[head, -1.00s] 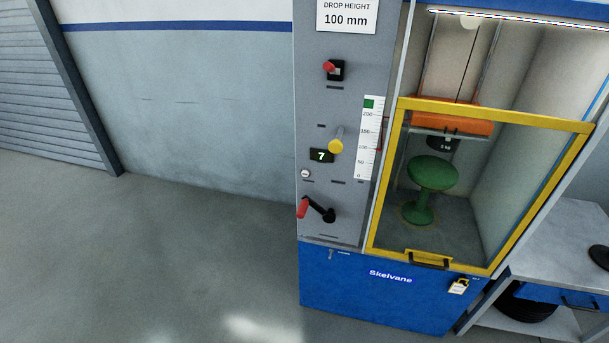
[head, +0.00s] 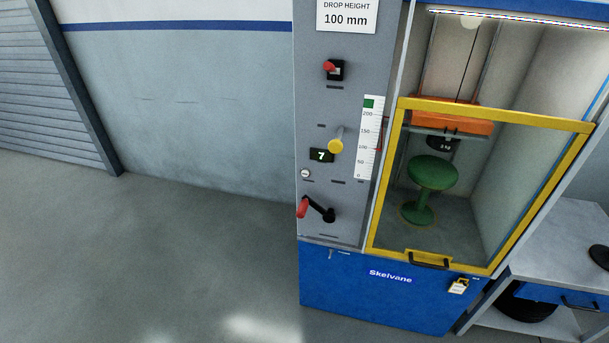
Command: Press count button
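The test machine's grey control panel (head: 345,100) faces me in the head view. A small counter display (head: 321,156) on it reads 7. Just below the display is a small round white button (head: 305,173), which looks like the count button. A yellow knob on a lever (head: 336,146) sits right of the display. A red-handled crank (head: 315,209) is lower down, and a red switch (head: 333,68) is near the top. Neither of my grippers is in view.
A yellow-framed door (head: 380,190) covers the chamber holding a green stool (head: 432,175) under an orange carriage (head: 450,117). A grey bench (head: 565,235) stands at right. The floor (head: 170,250) at left is clear.

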